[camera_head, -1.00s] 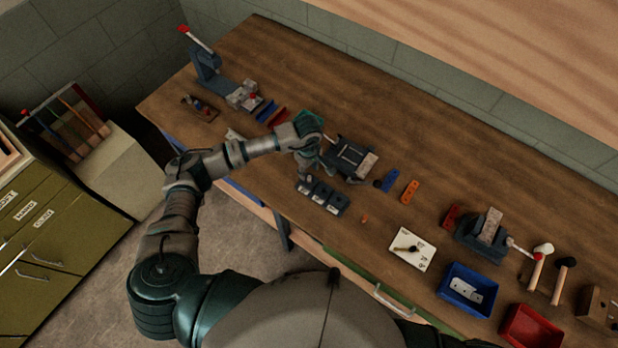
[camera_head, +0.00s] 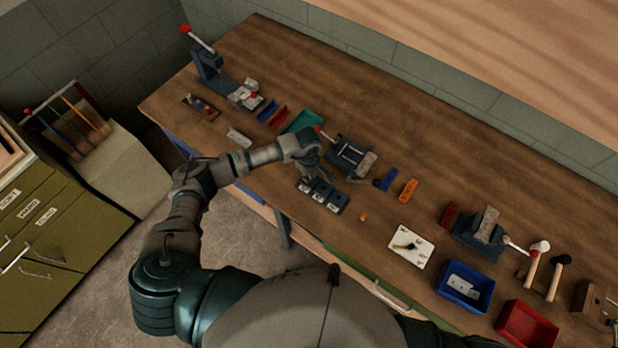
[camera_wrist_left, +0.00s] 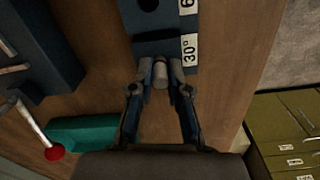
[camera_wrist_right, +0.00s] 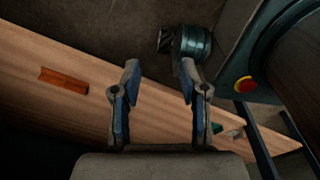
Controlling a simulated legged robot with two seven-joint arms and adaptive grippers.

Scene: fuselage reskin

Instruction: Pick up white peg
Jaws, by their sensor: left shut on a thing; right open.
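The white peg (camera_wrist_left: 160,76) shows in the left wrist view as a pale, light-grey cylinder between the fingertips of my left gripper (camera_wrist_left: 160,86). The gripper is shut on it. The peg is at the near end of a dark block, by a label reading 30°. I cannot tell whether its lower end is still in the block. In the head view my left gripper (camera_head: 311,172) is over the left end of the dark labelled block (camera_head: 335,204). My right gripper (camera_wrist_right: 158,100) is open and empty in the right wrist view.
A dark vise-like fixture (camera_head: 345,155) stands just behind the block. A green tray (camera_head: 304,121) and a red-knobbed lever are close by. Blue (camera_head: 440,288) and red (camera_head: 502,326) bins and a white card (camera_head: 393,246) lie to the right.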

